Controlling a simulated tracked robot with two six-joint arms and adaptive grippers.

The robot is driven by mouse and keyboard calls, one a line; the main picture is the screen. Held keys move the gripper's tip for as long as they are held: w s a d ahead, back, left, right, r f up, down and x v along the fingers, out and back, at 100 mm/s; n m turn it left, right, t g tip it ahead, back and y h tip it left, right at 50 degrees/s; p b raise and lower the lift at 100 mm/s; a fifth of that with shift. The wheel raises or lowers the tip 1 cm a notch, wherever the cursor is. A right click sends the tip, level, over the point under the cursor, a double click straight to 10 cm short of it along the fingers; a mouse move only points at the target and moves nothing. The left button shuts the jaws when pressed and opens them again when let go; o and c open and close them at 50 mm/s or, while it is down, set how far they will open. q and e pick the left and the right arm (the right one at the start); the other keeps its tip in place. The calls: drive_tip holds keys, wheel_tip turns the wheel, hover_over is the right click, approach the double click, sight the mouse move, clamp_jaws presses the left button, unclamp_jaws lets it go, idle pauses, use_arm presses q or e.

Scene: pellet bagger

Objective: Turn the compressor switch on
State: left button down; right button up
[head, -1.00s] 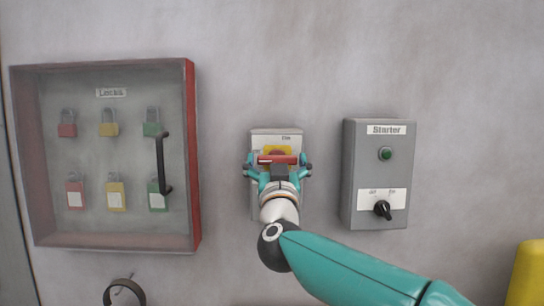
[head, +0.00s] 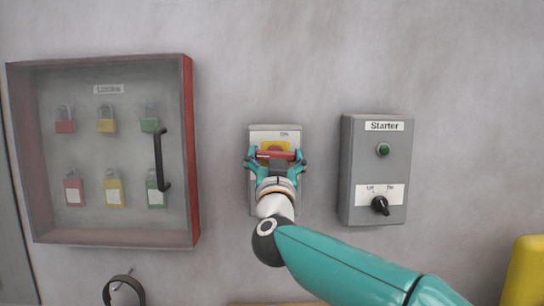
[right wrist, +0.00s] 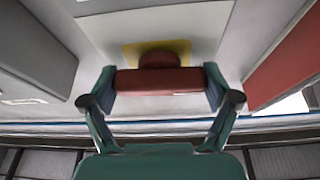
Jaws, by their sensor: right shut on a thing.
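The switch box (head: 260,206) is a pale grey panel on the wall with a yellow plate and an ON label near its top. Its red bar handle (head: 270,155) lies about level across the yellow plate. The handle also shows in the right wrist view (right wrist: 158,80), in front of a round red hub. My right gripper (head: 276,157) is shut on the red handle, with one teal finger at each end of it. The gripper and wrist hide the lower middle of the box. My left gripper is not in view.
A clear-fronted case of locks (head: 188,150) with a black handle is to the left. A yellow object (head: 525,275) stands at lower right.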

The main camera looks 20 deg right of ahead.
drive_tip(key=m+h+p, duration=0.1)
drive_tip(key=m, duration=0.2)
drive_tip(key=m+g+h, duration=0.1)
drive_tip(key=m, duration=0.2)
drive_tip(key=shift+a+m+g+h+p, duration=0.15)
drive_tip(key=shift+m+g+h+p, duration=0.15)
drive_tip(key=shift+m+p, duration=0.1)
drive_tip(key=m+g, duration=0.1)
drive_tip(key=m, duration=0.1)
drive_tip(key=m+g+h+p, duration=0.1)
drive_tip(key=m, duration=0.1)
drive_tip(key=shift+r+m+h, duration=0.1)
drive_tip(key=shift+m+h, duration=0.2)
drive_tip(key=shift+m, duration=0.1)
drive_tip(key=m+g+p, duration=0.2)
drive_tip(key=m+p, duration=0.1)
drive_tip(key=m, duration=0.3)
drive_tip(key=shift+f+m+g+p, duration=0.2)
drive_tip(key=shift+m+g+p, duration=0.3)
drive_tip(key=shift+m, duration=0.4)
drive_tip(key=shift+f+m+g+p, duration=0.15)
drive_tip(key=shift+m+g+p, duration=0.15)
drive_tip(key=shift+m+p, duration=0.45)
drive_tip(key=shift+m, duration=0.25)
drive_tip(key=o, duration=0.9)
drive_tip(key=shift+w+d+f, duration=0.1)
drive_tip(key=shift+d, duration=0.1)
